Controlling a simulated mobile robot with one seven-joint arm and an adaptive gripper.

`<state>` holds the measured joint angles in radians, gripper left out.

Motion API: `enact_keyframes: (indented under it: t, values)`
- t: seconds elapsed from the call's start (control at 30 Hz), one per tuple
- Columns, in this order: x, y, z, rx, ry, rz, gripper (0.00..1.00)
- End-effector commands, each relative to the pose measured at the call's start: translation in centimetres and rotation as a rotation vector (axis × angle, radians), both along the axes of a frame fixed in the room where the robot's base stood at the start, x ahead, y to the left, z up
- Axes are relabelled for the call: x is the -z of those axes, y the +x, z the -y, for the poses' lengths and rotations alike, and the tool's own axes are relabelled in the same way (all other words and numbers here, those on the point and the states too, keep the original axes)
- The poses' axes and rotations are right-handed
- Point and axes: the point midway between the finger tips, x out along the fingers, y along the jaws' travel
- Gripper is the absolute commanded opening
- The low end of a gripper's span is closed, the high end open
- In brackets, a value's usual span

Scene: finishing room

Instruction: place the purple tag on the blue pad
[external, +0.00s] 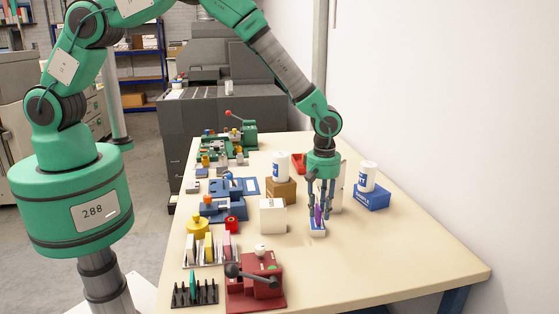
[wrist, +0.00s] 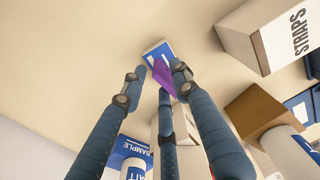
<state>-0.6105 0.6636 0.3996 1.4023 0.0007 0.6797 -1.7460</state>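The purple tag (external: 318,214) stands upright between the fingers of my gripper (external: 320,205) in the external view. In the wrist view the purple tag (wrist: 162,76) shows between the fingertips of my gripper (wrist: 160,82), which is shut on it. A small blue-and-white block, which looks like the blue pad (external: 317,230), lies on the table directly below the tag. The blue pad also shows in the wrist view (wrist: 157,51), just past the fingertips, partly hidden by the tag. I cannot tell whether the tag's lower edge touches the pad.
A white box marked STRAPS (wrist: 275,35) stands left of the pad in the external view (external: 272,216). A brown block (external: 281,190) with a white cup (external: 281,165) is behind it. A blue box (external: 372,199) carries another white container (external: 368,176) at the right. The front-right table (external: 410,262) is clear.

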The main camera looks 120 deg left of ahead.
Motion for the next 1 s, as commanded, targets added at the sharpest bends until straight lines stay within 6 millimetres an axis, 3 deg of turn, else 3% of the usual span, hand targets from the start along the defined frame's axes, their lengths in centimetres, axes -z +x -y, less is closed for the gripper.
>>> enact_keyframes:
  t: [0.6,1.0]
  values:
    - [-9.3,0.0,0.0,0.0,0.001,0.001,0.3]
    - [-11.3,0.0,0.0,0.0,-0.001,-0.001,0.3]
